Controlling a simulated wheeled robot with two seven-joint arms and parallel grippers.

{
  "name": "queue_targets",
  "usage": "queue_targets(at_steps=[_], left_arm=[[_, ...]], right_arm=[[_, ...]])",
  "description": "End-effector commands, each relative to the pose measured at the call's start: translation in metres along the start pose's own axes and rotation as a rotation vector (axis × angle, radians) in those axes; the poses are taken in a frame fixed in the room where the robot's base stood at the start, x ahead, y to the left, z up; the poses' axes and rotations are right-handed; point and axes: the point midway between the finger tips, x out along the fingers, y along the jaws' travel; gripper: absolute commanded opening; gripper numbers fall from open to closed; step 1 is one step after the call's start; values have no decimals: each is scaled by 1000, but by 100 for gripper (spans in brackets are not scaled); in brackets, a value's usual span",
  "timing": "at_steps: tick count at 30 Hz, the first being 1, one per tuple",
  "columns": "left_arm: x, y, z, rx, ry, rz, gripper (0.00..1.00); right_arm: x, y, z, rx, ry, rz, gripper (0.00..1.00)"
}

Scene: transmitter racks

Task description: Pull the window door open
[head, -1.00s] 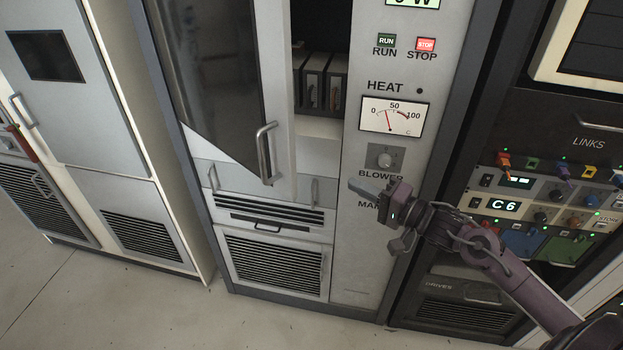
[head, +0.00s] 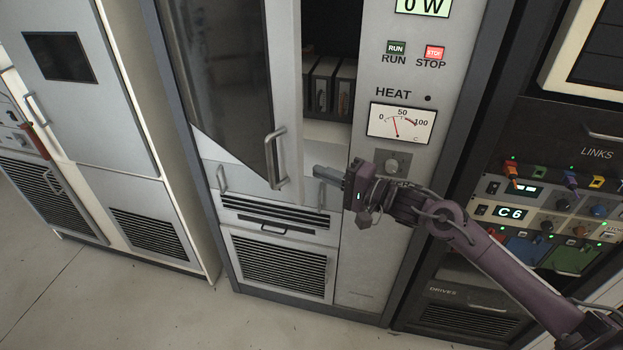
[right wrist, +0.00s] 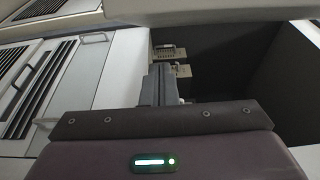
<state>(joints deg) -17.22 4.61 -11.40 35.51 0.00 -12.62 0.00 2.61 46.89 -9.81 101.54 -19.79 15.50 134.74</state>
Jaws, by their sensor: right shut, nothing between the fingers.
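The window door (head: 290,95), a pale frame around a dark glass pane, stands partly open on the middle cabinet. Its grey bar handle (head: 272,160) is at the lower right of the frame. My right gripper (head: 322,172) is shut and empty, to the right of the handle and apart from it, in front of the cabinet opening. In the right wrist view the shut fingers (right wrist: 160,85) point away into the cabinet's dark opening. My left gripper is not in view.
Inside the opening stand several dark modules (head: 325,85). The control panel (head: 385,220) with the heat meter (head: 401,122) is right of the opening. A rack with coloured connectors (head: 550,215) stands at far right. Below the door are vented panels (head: 278,268). The floor in front is clear.

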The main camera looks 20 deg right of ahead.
Motion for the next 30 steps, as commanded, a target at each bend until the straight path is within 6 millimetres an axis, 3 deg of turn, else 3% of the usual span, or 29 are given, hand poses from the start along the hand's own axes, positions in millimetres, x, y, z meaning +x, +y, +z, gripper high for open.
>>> queue_targets(at_steps=[3, 9, 24, 30], left_arm=[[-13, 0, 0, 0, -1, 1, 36], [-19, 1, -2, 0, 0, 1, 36], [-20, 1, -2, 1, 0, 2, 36], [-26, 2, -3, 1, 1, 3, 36]], right_arm=[[7, -3, 18, 2, -3, 2, 0], [11, -1, 36, -1, 0, 0, 0], [13, 0, 41, 0, 2, -1, 0], [25, 0, 57, 4, 21, -7, 0]])
